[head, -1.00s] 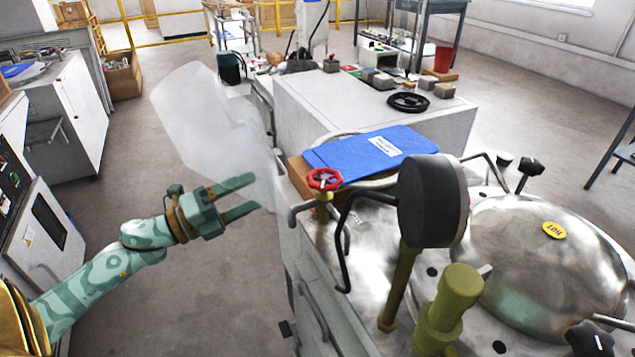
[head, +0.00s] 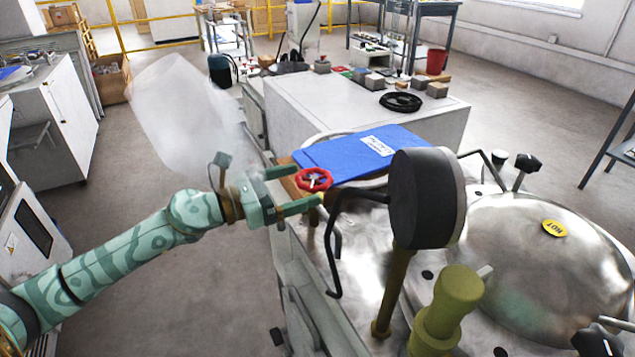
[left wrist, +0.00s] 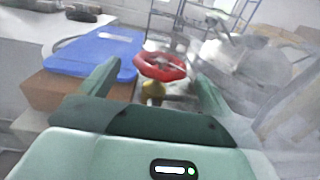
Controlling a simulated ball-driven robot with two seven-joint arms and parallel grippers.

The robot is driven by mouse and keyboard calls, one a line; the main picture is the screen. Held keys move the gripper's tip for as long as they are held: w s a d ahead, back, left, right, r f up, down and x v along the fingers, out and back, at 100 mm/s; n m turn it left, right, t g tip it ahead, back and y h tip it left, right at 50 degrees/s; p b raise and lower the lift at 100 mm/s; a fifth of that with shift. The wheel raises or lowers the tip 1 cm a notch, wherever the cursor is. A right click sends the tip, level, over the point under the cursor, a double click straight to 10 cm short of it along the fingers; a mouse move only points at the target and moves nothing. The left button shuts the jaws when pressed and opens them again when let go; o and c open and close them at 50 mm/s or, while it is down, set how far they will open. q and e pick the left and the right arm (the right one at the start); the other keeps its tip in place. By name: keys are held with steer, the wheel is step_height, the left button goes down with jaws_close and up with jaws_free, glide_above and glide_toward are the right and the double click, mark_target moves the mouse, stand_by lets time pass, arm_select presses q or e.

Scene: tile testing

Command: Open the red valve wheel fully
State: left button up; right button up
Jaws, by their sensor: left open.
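The red valve wheel (head: 314,180) sits on a brass stem at the left edge of the steel machine top. In the left wrist view the wheel (left wrist: 161,66) stands just past the fingertips, roughly between them, with its brass stem (left wrist: 152,90) below. My left gripper (head: 300,189) is open, with its two fingers pointing right at the wheel. One fingertip overlaps the area just below the wheel in the head view; I cannot tell whether it touches. No object is between the fingers. My right gripper is not in view.
A blue binder-like slab (head: 345,155) lies behind the wheel, by a brown block (left wrist: 70,92). A dark round gauge (head: 425,198) and bent pipe stand to the right. A steel dome with a yellow label (head: 554,228) is further right.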

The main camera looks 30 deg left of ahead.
mark_target(331, 175)
arm_select(q)
steer(key=shift+x, duration=2.3)
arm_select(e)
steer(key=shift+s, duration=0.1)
